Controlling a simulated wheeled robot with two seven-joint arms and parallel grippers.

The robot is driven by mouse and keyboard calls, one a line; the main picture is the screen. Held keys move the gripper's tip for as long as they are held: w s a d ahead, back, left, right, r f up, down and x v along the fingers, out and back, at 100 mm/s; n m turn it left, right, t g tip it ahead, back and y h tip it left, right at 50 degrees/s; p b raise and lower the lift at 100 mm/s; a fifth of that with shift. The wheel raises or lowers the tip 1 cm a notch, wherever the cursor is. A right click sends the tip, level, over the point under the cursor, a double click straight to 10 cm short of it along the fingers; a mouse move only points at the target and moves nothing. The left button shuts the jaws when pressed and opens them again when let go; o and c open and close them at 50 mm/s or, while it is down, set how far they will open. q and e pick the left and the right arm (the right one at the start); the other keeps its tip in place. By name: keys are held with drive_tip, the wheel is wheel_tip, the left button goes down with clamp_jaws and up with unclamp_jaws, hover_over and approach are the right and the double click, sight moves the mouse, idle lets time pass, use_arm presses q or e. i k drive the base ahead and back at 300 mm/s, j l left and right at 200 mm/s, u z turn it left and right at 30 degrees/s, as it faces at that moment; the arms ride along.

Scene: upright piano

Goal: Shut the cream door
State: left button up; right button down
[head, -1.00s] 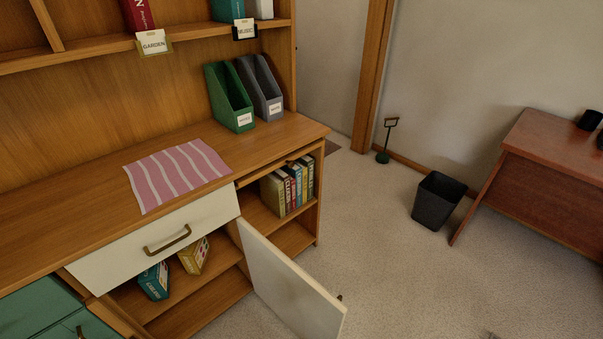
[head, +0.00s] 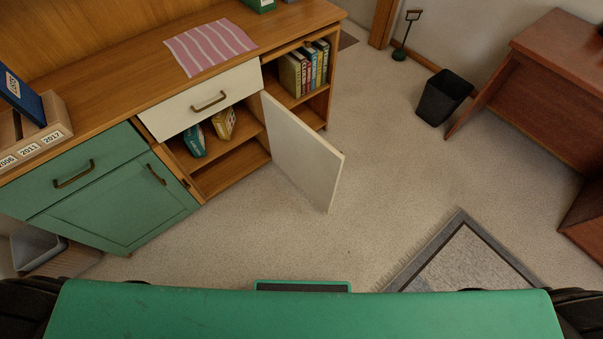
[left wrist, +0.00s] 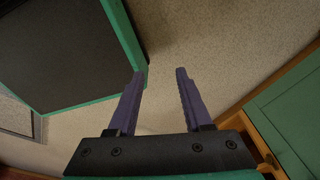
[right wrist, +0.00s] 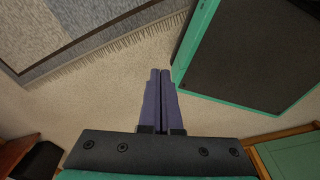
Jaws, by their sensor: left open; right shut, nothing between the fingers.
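The cream door (head: 300,148) stands wide open in the head view, swung out from the cabinet over the carpet. It hangs from the cabinet's divider, right of the open shelf bay (head: 232,168) below a cream drawer (head: 207,102). A book-like teal box and a yellow box stand inside the bay. The door's handle is not visible from here. My left gripper (left wrist: 158,75) is open and empty above the carpet in the left wrist view. My right gripper (right wrist: 160,72) is shut and empty in the right wrist view. Neither gripper shows in the head view, and neither touches the door.
Green cabinet fronts (head: 110,200) lie left of the bay. A grey patterned rug (head: 465,262) lies at front right. A black bin (head: 444,97) and a reddish desk (head: 560,90) stand further right. Carpet (head: 250,235) between me and the door is clear.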

sight(315, 165)
drive_tip(key=u, duration=0.45)
drive_tip(key=l+u, duration=0.1)
drive_tip(key=u, duration=0.35)
drive_tip(key=l+u, duration=0.1)
drive_tip(key=u, duration=0.75)
drive_tip(key=l+u, duration=0.1)
drive_tip(key=u, duration=0.35)
drive_tip(key=k+l, duration=0.1)
drive_tip(key=l, duration=0.3)
drive_tip(key=k+l, duration=0.15)
drive_tip(key=l, duration=0.25)
drive_tip(key=k+l, duration=0.1)
drive_tip(key=l, duration=0.25)
drive_tip(key=k+l, duration=0.1)
drive_tip(key=l, duration=0.3)
drive_tip(key=k+l, duration=0.15)
drive_tip(key=l, duration=0.25)
drive_tip(key=k+l+u, duration=0.1)
drive_tip(key=l, duration=0.3)
drive_tip(key=k+l, duration=0.1)
drive_tip(key=l, duration=0.3)
drive_tip(key=k+l, duration=0.15)
drive_tip(key=l, duration=0.2)
